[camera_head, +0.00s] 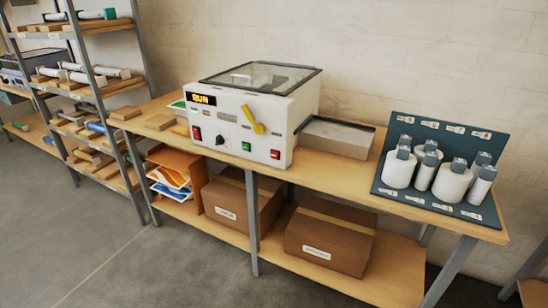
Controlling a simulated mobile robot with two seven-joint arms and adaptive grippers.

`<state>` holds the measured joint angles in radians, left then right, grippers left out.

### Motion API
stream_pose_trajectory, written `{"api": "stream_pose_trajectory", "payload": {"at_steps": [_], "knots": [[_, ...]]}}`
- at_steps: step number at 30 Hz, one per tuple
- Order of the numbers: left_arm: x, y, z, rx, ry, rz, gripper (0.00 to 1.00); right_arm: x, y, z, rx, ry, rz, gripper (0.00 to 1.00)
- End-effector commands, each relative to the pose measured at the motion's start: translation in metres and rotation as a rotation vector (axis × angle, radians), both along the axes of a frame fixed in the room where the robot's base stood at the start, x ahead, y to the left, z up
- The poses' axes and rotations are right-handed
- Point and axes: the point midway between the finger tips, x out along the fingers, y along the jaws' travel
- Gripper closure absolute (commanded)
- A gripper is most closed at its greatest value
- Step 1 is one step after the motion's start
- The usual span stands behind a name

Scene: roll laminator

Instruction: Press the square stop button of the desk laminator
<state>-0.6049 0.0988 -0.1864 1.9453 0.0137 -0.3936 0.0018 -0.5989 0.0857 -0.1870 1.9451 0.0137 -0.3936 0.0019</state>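The desk laminator (228,128) is a white box on the wooden bench. Its front shows a lit display (201,99) reading "RUN". A small red square button (275,154) sits low on the right of the front; a green button (246,146) is to its left. A red switch (196,133) is at the far left of the front. A yellow lever (253,119) and a dark knob (220,140) are between them. Labels on the buttons are too small to read. Neither of my grippers is in view.
A dark rack with white rolls (452,183) stands at the right of the bench (337,178). Cardboard boxes (330,240) sit on the lower shelf. Shelving (105,90) stands left. The floor (90,240) in front is clear.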

Motion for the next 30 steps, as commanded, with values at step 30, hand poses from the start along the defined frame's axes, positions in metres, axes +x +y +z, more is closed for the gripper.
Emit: {"api": "stream_pose_trajectory", "payload": {"at_steps": [30], "knots": [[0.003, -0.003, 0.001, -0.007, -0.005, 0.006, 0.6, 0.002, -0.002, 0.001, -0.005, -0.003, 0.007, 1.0]]}}
